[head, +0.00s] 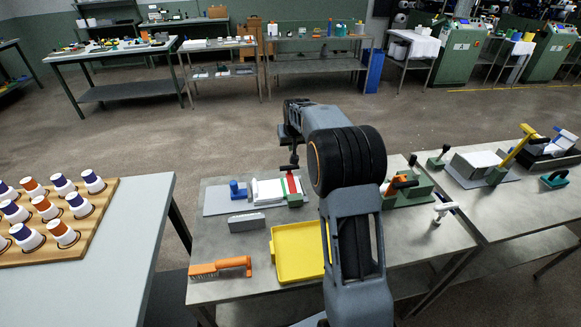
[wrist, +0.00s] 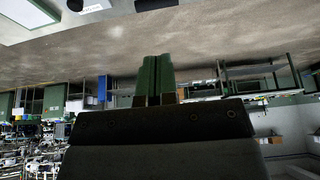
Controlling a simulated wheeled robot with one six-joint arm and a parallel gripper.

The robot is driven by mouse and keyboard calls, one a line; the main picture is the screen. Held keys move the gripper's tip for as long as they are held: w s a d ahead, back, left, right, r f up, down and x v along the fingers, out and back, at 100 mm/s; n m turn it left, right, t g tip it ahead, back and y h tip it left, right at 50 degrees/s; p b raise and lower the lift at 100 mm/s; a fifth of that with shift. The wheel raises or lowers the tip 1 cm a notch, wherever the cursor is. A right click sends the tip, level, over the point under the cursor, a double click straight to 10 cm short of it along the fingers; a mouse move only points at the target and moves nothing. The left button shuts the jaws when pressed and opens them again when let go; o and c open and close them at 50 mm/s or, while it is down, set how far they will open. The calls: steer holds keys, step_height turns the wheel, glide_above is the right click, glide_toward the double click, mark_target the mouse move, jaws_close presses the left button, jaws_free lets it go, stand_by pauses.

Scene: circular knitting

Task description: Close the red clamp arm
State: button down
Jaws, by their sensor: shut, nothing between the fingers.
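The red clamp arm (head: 291,184) is a small red bar on a green base (head: 294,200), at the back of the middle table in the head view. A dark stem and knob (head: 288,167) show just above it, partly against my arm; how far the clamp is open is hard to tell. My gripper's two green fingers (wrist: 158,80) are pressed together and empty in the wrist view. In the head view my wrist hangs above and behind the clamp. The fingertips cannot be made out there, so contact is unclear. The clamp is not recognisable in the wrist view.
White blocks (head: 266,191) and a blue knobbed piece (head: 237,189) sit left of the clamp. A yellow tray (head: 297,252) and an orange brush (head: 220,267) lie nearer. An orange-handled clamp (head: 401,184) and a yellow-armed clamp (head: 513,150) stand right. Open floor lies beyond the tables.

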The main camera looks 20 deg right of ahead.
mark_target(290, 166)
steer(key=p+x, duration=0.1)
steer(key=x, duration=0.3)
steer(key=p+x, duration=0.1)
steer(key=x, duration=0.4)
steer(key=p+x, duration=0.1)
steer(key=x, duration=0.4)
steer(key=shift+w+d+f, duration=0.1)
steer(key=shift+d, duration=0.25)
steer(key=shift+w+f+p, duration=0.25)
steer(key=shift+f+p, duration=0.15)
steer(key=shift+f, duration=0.3)
steer(key=b+x, duration=0.1)
steer(key=b, duration=0.2)
steer(key=shift+w+f, duration=0.1)
steer(key=shift+f, duration=0.25)
steer(key=shift+w+d+f+b, duration=0.2)
steer(key=shift+w+f+b, duration=0.2)
steer(key=shift+b, duration=0.55)
steer(key=shift+s+d+r, duration=0.1)
steer(key=shift+r, duration=0.1)
